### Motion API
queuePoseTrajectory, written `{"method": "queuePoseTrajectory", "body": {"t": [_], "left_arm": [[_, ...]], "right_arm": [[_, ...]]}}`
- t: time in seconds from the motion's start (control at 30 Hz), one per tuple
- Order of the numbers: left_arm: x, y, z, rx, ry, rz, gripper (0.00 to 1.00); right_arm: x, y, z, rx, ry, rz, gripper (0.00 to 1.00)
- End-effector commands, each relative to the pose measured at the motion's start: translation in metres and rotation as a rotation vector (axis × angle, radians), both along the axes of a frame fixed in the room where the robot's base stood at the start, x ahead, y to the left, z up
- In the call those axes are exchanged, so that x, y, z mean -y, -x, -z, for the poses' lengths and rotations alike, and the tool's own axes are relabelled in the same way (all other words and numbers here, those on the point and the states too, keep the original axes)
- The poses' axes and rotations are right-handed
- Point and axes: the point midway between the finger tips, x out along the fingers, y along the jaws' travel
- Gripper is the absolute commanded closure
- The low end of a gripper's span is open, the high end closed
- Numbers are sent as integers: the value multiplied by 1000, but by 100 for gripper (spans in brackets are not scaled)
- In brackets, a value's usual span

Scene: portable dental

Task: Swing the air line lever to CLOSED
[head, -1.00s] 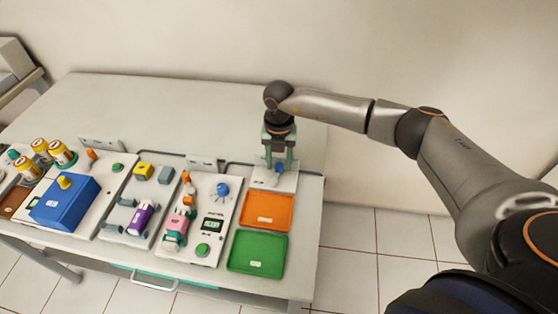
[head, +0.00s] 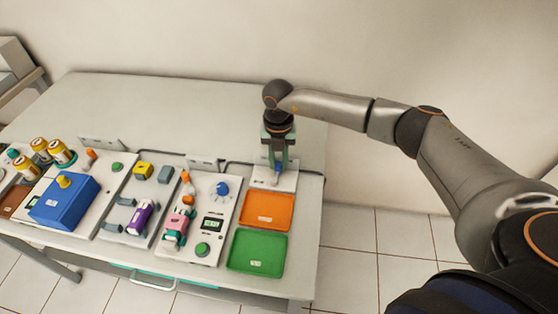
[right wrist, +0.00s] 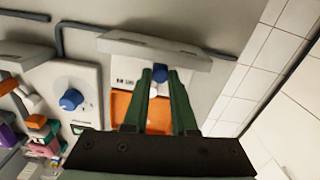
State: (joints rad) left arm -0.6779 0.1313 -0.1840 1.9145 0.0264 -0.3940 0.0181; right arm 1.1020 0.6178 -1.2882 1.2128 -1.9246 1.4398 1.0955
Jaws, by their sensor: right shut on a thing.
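The air line plate (head: 287,182) is a white panel at the right end of the bench, behind the orange tray. Its lever has a blue part (head: 276,174), mostly hidden by my right gripper (head: 277,165) in the head view. My right gripper points down over the plate and is shut on the lever. In the right wrist view the blue lever end (right wrist: 160,72) sits between the green fingertips, with a whitish part just below it. The plate's label (right wrist: 127,82) is too small to read. My left gripper is not in view.
The orange tray (head: 268,197) and green tray (head: 238,265) lie in front of the plate. A white panel with a blue dial (head: 221,189) and green button stands to the left. A blue box (head: 62,215) is farther left. The bench's back is clear.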

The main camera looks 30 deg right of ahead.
Motion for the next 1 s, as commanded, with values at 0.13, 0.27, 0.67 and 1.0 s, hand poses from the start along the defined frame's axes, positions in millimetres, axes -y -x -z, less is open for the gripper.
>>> {"method": "queuePoseTrajectory", "body": {"t": [0.13,0.27,0.67,1.0], "left_arm": [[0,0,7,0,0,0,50],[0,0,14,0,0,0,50],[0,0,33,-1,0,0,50],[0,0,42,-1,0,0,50]], "right_arm": [[-2,-3,1,3,1,-75,100],[-5,-6,1,3,0,-172,100],[-16,-12,1,4,2,-513,100],[-24,-13,-1,6,0,-709,100]]}}
